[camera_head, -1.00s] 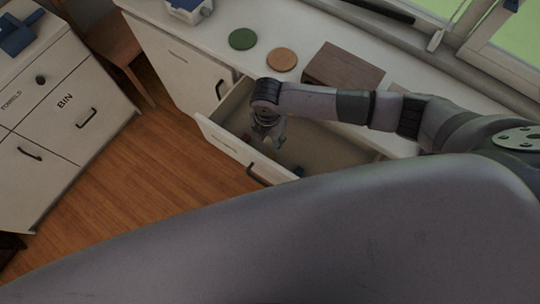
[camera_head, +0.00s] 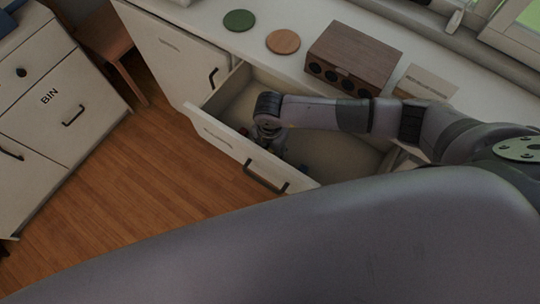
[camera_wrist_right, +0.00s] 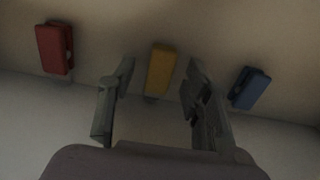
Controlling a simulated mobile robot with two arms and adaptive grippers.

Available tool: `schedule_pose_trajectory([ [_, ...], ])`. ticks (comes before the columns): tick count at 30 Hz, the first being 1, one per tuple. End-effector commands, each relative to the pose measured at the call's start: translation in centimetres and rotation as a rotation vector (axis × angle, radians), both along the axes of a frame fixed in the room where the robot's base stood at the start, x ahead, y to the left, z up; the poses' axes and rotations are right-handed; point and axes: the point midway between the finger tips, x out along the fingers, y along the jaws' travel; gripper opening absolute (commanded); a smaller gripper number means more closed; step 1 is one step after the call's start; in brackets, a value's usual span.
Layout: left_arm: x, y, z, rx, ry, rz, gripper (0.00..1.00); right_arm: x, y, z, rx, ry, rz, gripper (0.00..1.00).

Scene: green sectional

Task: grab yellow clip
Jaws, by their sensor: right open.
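The yellow clip (camera_wrist_right: 160,70) lies in the open drawer (camera_head: 236,143). In the right wrist view it sits between and just beyond the fingertips of my right gripper (camera_wrist_right: 158,88), which is open and empty. In the head view my right gripper (camera_head: 270,138) is down inside the drawer, near its front panel, and the yellow clip is hidden there. My left gripper is not in view.
A red clip (camera_wrist_right: 54,50) lies left of the yellow clip and a blue clip (camera_wrist_right: 249,88) lies right of it. The drawer's walls surround my right gripper. A brown box (camera_head: 352,55), green coaster (camera_head: 239,20) and orange coaster (camera_head: 283,41) are on the counter.

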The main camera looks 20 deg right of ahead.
Motion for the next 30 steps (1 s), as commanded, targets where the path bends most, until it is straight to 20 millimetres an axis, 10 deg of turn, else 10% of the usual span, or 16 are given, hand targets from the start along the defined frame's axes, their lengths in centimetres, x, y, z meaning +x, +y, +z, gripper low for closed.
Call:
schedule_pose_trajectory([
  [9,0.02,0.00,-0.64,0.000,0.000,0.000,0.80,0.03,0.01,-0.70,0.000,0.000,0.000,0.44],
  [30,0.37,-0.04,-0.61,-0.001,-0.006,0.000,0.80,0.02,0.01,-0.70,0.000,0.000,0.000,0.09],
])
